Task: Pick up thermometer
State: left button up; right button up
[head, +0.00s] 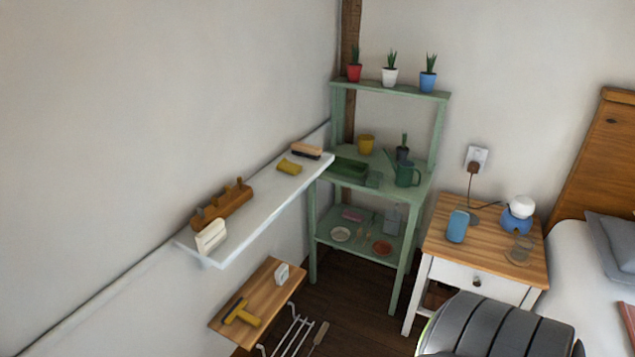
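I cannot pick out a thermometer for certain. A small white upright object (282,274) stands on the wooden lower shelf, and a cream block-like object (211,236) stands at the near end of the white wall shelf; both are too small to identify. Neither of my grippers is in view.
A green plant stand (433,185) is in the corner. The nightstand (490,255) holds a blue device, lamp and glass. A dark ribbed object (490,327) fills the bottom right.

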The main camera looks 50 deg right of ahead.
aim_at(282, 273)
jog(key=z, duration=1.3)
